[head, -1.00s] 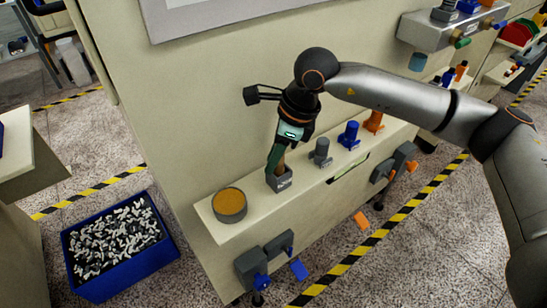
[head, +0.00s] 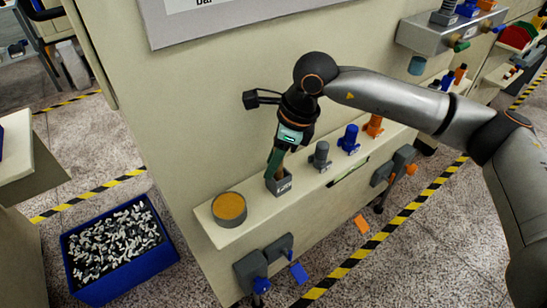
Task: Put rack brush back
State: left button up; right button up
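The grey square holder (head: 279,184) stands on the cream ledge, right of the round tin. A brown piece, seemingly the rack brush (head: 282,163), shows just above the holder's mouth, and its lower part is hidden. My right gripper (head: 275,162) points down over the holder, its green finger against the brown piece and reaching the holder's rim. The other finger is not clearly seen, so I cannot tell whether it grips the brush. My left gripper is not in view.
On the ledge (head: 252,226) stand a round tin with an orange top (head: 229,208), a grey spindle (head: 320,157), a blue one (head: 349,139) and an orange one (head: 373,125). A blue crate of small parts (head: 118,248) is on the floor at left. The panel rises behind.

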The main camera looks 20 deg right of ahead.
jog(key=v, duration=1.2)
jog(key=shift+r, duration=0.4)
